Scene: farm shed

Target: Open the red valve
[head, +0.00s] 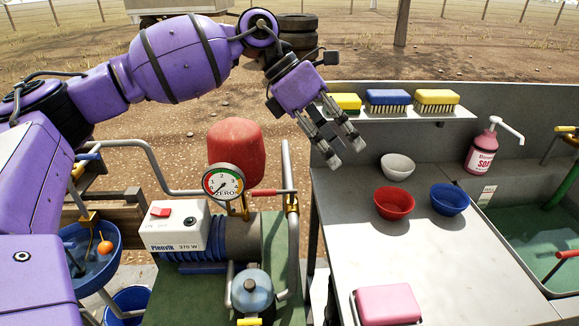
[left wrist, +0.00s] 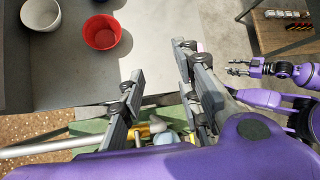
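A red valve lever (head: 272,192) sits on the upright pipe beside the pressure gauge (head: 223,184) in the head view. A second red lever (head: 568,253) is at the sink on the right edge. My left gripper (head: 346,152) is up and to the right of the pump's lever, over the back of the grey worktop, apart from both levers. Its fingers are parted and empty, as the left wrist view (left wrist: 160,95) also shows. My right gripper (left wrist: 232,67) shows small in the left wrist view, its two fingers parted with nothing between them. It is out of the head view.
The pump's white switch box (head: 176,230) and red tank (head: 236,152) stand left of the worktop (head: 350,240). A white bowl (head: 398,167), red bowl (head: 393,204), blue bowl (head: 450,199), and pink sponge (head: 388,304) are on it. Brushes (head: 388,97) line the shelf behind.

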